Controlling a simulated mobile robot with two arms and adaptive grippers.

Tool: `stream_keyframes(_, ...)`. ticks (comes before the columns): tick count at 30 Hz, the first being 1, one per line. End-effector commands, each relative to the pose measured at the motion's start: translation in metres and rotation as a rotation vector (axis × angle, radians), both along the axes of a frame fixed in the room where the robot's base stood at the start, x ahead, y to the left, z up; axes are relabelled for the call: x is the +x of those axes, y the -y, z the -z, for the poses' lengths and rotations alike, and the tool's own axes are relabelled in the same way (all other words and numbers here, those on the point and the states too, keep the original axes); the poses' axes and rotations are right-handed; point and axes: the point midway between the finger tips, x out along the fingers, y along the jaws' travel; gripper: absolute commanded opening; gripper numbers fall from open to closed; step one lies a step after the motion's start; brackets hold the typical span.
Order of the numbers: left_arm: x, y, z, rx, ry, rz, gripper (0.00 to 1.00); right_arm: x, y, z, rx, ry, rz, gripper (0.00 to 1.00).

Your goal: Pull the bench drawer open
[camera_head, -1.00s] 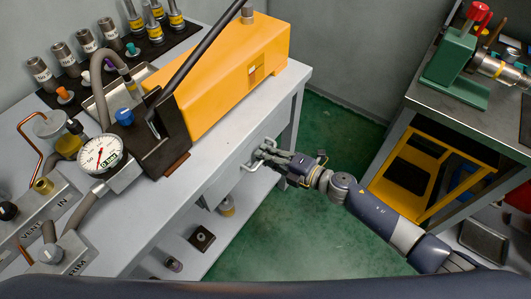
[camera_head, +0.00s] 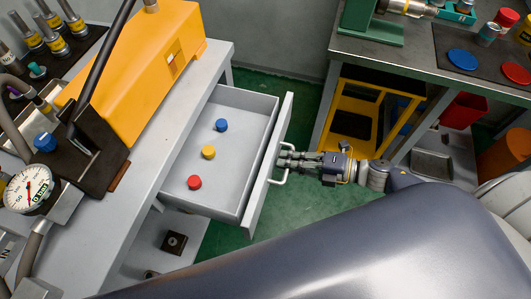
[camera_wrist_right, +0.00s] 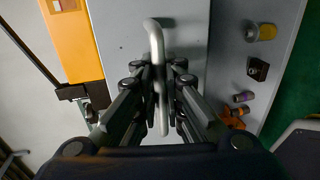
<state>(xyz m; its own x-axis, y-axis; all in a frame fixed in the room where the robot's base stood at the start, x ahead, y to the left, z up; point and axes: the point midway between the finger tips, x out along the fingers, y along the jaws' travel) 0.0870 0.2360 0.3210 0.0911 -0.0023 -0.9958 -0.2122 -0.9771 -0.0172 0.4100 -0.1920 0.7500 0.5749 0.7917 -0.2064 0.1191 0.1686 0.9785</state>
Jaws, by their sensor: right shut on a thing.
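The bench drawer (camera_head: 232,205) stands pulled out of the grey bench (camera_head: 75,243), with its inside in view. A blue knob (camera_head: 221,125), a yellow knob (camera_head: 208,152) and a red knob (camera_head: 194,182) lie in it. My right gripper (camera_head: 284,160) is shut on the drawer handle (camera_head: 272,181), a pale bar on the drawer front. In the right wrist view the handle (camera_wrist_right: 155,40) runs between the fingers of my right gripper (camera_wrist_right: 158,80). My left gripper is not in view.
An orange machine (camera_head: 140,70) with a black lever and a pressure gauge (camera_head: 30,190) stand on the bench. A second table (camera_head: 400,52) with a green vise (camera_head: 370,22) stands at the right. Green floor shows between them.

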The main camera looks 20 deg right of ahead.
Motion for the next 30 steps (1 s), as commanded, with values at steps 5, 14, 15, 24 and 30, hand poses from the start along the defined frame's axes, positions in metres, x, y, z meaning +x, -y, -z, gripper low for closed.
stream_keyframes(5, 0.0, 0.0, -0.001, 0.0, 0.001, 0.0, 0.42, -0.015, 0.02, 0.0, 0.0, -0.001, 0.0, 0.0)
stream_keyframes(14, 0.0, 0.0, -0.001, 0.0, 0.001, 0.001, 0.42, -0.024, 0.033, 0.0, 0.001, 0.0, -0.001, 0.0)
stream_keyframes(15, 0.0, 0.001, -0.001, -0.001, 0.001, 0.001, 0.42, -0.024, 0.033, 0.0, 0.001, 0.0, -0.001, 0.0)
stream_keyframes(24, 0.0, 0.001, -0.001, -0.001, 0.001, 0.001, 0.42, -0.024, 0.033, -0.001, 0.002, 0.001, -0.001, 0.1)
stream_keyframes(30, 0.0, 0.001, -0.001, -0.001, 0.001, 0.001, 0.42, -0.024, 0.033, 0.0, 0.001, 0.001, 0.0, 0.3)
